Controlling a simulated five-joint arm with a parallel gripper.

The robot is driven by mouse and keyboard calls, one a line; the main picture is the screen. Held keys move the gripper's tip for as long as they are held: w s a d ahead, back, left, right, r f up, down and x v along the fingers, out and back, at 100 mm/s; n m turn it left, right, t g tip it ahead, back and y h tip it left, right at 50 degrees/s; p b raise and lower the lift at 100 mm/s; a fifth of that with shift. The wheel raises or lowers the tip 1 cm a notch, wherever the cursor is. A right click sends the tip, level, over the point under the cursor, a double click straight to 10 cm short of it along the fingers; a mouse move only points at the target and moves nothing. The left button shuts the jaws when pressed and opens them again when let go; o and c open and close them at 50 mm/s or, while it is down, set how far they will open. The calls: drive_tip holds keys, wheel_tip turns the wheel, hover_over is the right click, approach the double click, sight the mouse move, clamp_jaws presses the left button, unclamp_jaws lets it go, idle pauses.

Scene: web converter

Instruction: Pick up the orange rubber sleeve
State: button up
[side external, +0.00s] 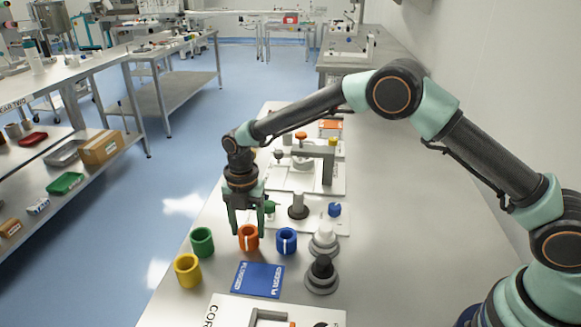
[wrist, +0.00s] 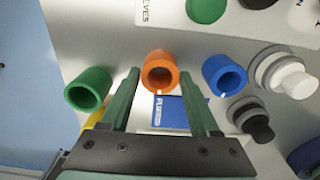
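The orange rubber sleeve (side external: 248,238) stands upright on the table, in a row between a green sleeve (side external: 202,242) and a blue sleeve (side external: 286,241). In the wrist view, the orange sleeve (wrist: 160,72) sits ahead of and between the two green fingers, with its hollow end showing. My gripper (side external: 247,228) is open, pointing down with its fingers close above or beside the orange sleeve. It also shows in the wrist view (wrist: 162,88), with nothing held between its fingers. Whether a finger touches the sleeve cannot be told.
A yellow sleeve (side external: 188,270) stands at the front left. A blue card (side external: 258,279) lies in front of the orange sleeve. Stepped grey parts with a white (side external: 324,239) and a black top (side external: 322,274) stand to the right. White fixture boards (side external: 330,222) lie behind.

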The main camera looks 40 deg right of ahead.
drive_tip(key=c, duration=0.6)
drive_tip(key=shift+r, duration=3.05)
